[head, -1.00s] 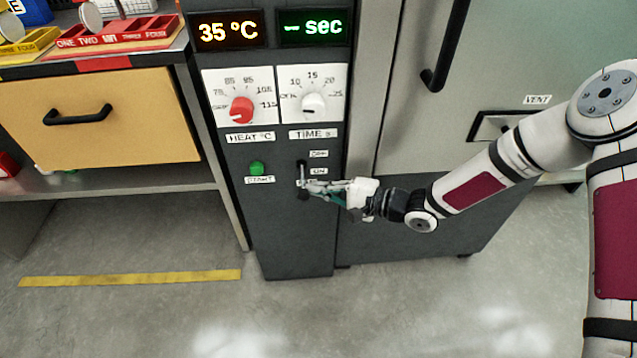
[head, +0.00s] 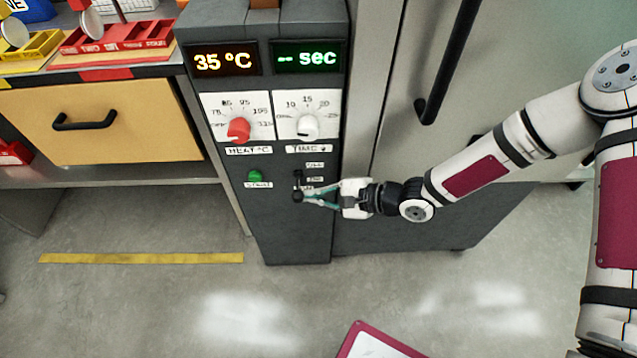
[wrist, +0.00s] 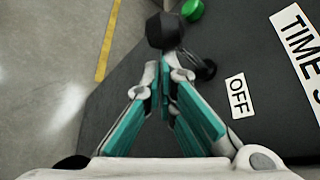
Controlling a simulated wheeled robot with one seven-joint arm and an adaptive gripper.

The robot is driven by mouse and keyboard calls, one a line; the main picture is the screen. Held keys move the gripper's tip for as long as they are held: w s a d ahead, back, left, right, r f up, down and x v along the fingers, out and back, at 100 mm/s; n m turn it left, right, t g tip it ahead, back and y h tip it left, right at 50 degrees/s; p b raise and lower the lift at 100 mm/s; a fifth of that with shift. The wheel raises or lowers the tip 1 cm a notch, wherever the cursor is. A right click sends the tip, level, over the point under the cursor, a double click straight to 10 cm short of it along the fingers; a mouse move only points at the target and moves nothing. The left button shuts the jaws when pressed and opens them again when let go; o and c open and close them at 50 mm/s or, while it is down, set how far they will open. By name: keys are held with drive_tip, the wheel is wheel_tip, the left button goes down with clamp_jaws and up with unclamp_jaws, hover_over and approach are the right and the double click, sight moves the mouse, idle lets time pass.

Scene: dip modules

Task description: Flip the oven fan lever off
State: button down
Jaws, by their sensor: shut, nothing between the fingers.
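The fan lever (head: 298,185) is a small black toggle on the oven's dark control panel (head: 280,225). Its round knob hangs at the lower end, away from the OFF label (head: 315,165). In the wrist view the dark lever knob (wrist: 165,31) shows just beyond the fingertips, and the OFF label (wrist: 238,96) lies to the right. My gripper (head: 308,196) is shut and empty, with its teal-sided fingers at the right of the knob; it also shows in the wrist view (wrist: 164,75). I cannot tell whether the tips touch the knob. The lowest label is partly hidden by the fingers.
Above the lever are a red heat dial (head: 238,130) and a white time dial (head: 308,127). The green START button (head: 255,176) is left of the lever. A black door handle (head: 445,65) stands to the right. A workbench drawer (head: 100,122) is at left.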

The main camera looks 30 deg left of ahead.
drive_tip(key=shift+s+r, duration=0.15)
drive_tip(key=shift+r, duration=0.5)
drive_tip(key=shift+r+p, duration=0.5)
drive_tip(key=shift+r, duration=0.2)
